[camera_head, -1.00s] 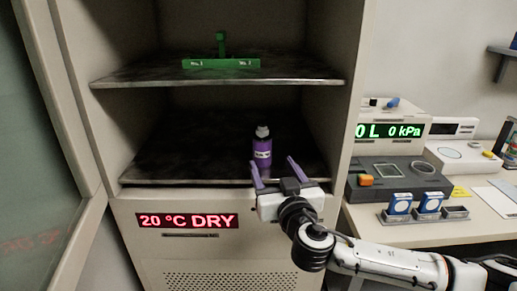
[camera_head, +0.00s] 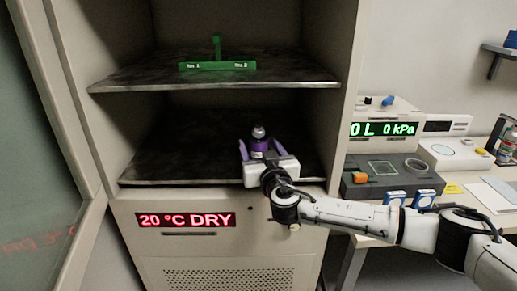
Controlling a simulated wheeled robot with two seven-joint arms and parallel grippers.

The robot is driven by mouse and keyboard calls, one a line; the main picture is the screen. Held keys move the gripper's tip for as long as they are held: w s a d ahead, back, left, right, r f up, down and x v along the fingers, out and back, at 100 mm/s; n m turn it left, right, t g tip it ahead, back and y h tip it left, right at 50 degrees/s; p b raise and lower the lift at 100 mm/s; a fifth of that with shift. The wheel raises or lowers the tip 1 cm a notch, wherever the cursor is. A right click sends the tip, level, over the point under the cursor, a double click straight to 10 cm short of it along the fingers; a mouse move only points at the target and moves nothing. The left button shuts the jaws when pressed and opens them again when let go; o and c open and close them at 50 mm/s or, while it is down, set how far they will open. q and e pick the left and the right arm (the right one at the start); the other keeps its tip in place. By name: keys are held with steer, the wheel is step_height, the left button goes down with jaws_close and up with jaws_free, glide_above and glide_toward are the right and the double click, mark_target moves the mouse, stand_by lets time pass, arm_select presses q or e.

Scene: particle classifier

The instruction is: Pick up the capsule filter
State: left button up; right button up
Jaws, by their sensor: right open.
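The capsule filter (camera_head: 259,145) appears to be the purple cylinder with a pale top, upright on the lower shelf (camera_head: 190,160) of the open cabinet. My right gripper (camera_head: 258,142) is at the shelf's front, with its purple fingers spread to the left and right of the cylinder. The gripper is open, and I cannot tell whether either finger touches it. The white gripper body hides the cylinder's lower part. My left gripper is not in view.
A green rack (camera_head: 217,66) stands on the upper shelf (camera_head: 130,79). The cabinet door (camera_head: 30,150) is open at the left. The shelf left of the gripper is clear.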

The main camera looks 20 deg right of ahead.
steer(key=shift+r, duration=0.1)
steer(key=c, duration=1.5)
